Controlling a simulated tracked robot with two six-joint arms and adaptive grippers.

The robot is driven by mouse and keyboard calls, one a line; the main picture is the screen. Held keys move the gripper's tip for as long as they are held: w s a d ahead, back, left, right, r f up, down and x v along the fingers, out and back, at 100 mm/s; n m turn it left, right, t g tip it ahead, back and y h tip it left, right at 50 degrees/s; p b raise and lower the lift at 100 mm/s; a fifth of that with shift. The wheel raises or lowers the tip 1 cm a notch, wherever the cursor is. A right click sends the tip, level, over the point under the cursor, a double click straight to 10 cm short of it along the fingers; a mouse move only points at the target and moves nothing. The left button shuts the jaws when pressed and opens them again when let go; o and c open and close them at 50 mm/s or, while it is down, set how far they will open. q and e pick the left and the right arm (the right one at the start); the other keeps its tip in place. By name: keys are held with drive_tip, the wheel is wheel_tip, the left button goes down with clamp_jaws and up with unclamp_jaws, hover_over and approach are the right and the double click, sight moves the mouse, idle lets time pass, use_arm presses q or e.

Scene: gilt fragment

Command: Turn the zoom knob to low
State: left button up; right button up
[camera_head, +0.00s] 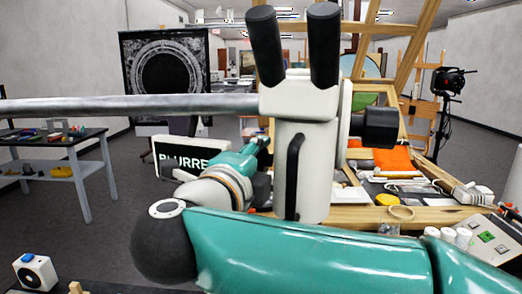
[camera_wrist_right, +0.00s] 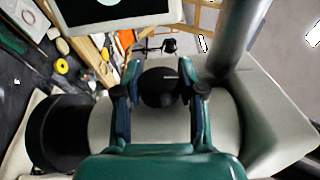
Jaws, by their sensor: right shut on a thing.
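The microscope (camera_head: 306,150) is a pale body with two black eyepieces, hung on a grey boom (camera_head: 130,105). My right gripper (camera_head: 260,150) reaches its left side in the head view, and the knob there is hidden. In the right wrist view, my right gripper (camera_wrist_right: 161,85) has its two fingers closed on either side of a round black zoom knob (camera_wrist_right: 160,92) on the microscope body (camera_wrist_right: 222,120). A short pale mark shows on the knob top. Another black knob (camera_head: 380,128) sticks out on the microscope's right side. My left gripper is not in view.
A small screen (camera_head: 182,158) reads "BLURRE", the rest covered by my arm. Behind the microscope, a bench carries an orange cloth (camera_head: 392,160), a yellow roll (camera_head: 387,199) and small tools. A box with buttons (camera_head: 487,240) stands at the right. A side table (camera_head: 60,150) is at left.

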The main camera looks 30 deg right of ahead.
drive_tip(key=g+y+p, duration=0.2)
drive_tip(key=y+p, duration=0.1)
drive_tip(key=p, duration=0.3)
drive_tip(key=shift+r+g, duration=0.15)
drive_tip(key=shift+g, duration=0.15)
drive_tip(key=shift+g+y+p, duration=0.3)
drive_tip(key=shift+y+p, duration=0.1)
drive_tip(key=shift+p, duration=0.3)
drive_tip(key=shift+a+f+y, duration=0.1)
drive_tip(key=shift+f+y, duration=0.2)
drive_tip(key=shift+f, duration=0.05)
drive_tip(key=o, duration=1.2)
drive_tip(key=shift+w, duration=0.1)
drive_tip(key=shift+c, duration=0.2)
drive_tip(key=shift+g, duration=0.3)
drive_tip(key=shift+r, duration=0.1)
drive_tip(key=v, duration=1.2)
drive_tip(key=shift+f, duration=0.25)
